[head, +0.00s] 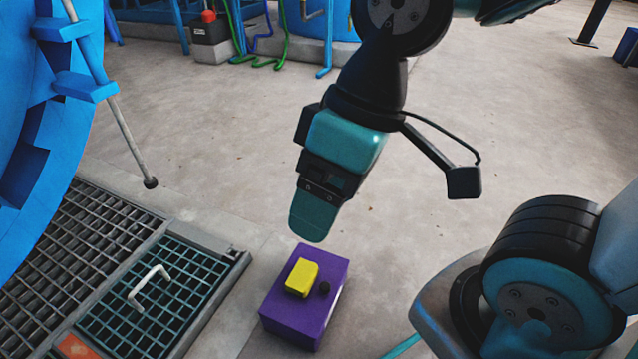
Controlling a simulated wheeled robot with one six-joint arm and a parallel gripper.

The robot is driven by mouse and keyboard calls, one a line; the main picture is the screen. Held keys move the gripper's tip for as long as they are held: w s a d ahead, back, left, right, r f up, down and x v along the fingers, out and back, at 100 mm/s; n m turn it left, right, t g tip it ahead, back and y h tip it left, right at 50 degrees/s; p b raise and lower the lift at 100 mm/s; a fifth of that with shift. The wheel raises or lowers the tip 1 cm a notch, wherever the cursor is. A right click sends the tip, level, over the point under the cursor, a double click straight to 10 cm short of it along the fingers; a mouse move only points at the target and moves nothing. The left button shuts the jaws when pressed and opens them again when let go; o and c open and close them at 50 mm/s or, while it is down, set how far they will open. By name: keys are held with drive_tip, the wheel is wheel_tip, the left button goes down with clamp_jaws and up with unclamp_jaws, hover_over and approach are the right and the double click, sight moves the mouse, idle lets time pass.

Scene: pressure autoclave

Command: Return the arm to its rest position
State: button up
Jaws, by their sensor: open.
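My gripper (313,222) hangs from my arm in the upper middle of the head view, pointing down. It is seen side-on, so one teal finger hides the other. It is open, and nothing shows in it. Its tip appears just above the far edge of a purple box (290,318) on the floor; I cannot tell how large the gap is. My arm's upper joints run out of the top of the picture.
A large blue round vessel part (35,160) with a grey rod (128,140) stands at the left. Floor gratings (95,235) lie below it, one with a white handle (150,283). Blue equipment, hoses and a red-and-black box (208,27) stand at the back. Concrete floor (235,150) is clear around my arm.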

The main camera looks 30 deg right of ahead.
wheel_tip(320, 180, up, 47)
drive_tip(key=p, duration=4.7)
drive_tip(key=shift+f, duration=0.1)
drive_tip(key=shift+c, duration=0.2)
